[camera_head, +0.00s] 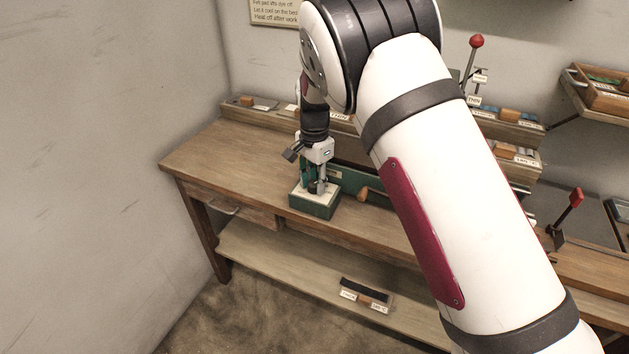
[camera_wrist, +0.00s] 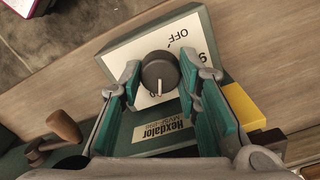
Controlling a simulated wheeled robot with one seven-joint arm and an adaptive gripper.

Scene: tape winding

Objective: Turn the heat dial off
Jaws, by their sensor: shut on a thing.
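The heat dial (camera_wrist: 160,68) is a dark round knob on the light top plate of a green box (camera_head: 313,205). Its white pointer line points toward the bottom of the wrist view, away from the OFF mark (camera_wrist: 178,36) at upper right. Part of a "9" shows right of the knob; other markings are hidden by my fingers. My gripper (camera_wrist: 159,76) is shut on the dial, with one green-padded finger on each side. In the head view, my gripper (camera_head: 316,178) reaches down onto the box, hiding the knob.
The box stands on a wooden bench (camera_head: 230,165). A wooden handle (camera_wrist: 62,124) and a yellow block (camera_wrist: 243,106) are near the box in the wrist view. A red-knobbed lever (camera_head: 476,42) stands at the back. The bench's left end is clear.

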